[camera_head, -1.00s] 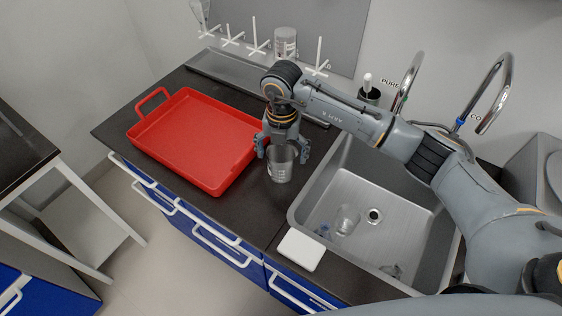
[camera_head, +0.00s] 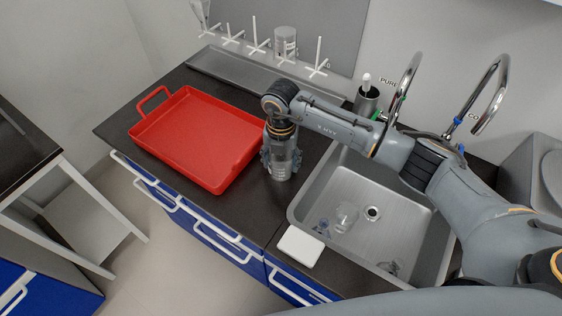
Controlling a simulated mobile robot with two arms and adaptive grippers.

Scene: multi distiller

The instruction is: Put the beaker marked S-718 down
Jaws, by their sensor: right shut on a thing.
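A clear glass beaker (camera_head: 281,173) is upright at the dark countertop strip between the red tray and the sink. Its marking is too small to read, so I cannot tell whether it is S-718. My right gripper (camera_head: 281,160) points down and is shut on the beaker, its fingers on either side. The fingers and wrist hide the beaker's upper part. The base looks to be on or very close to the counter; I cannot tell which. My left gripper is not in view.
The empty red tray (camera_head: 140,133) lies left of the beaker. The steel sink (camera_head: 345,252) to the right holds several pieces of glassware. A white block (camera_head: 300,246) sits at the counter's front edge. A drying rack (camera_head: 258,50) with pegs and two taps stand behind.

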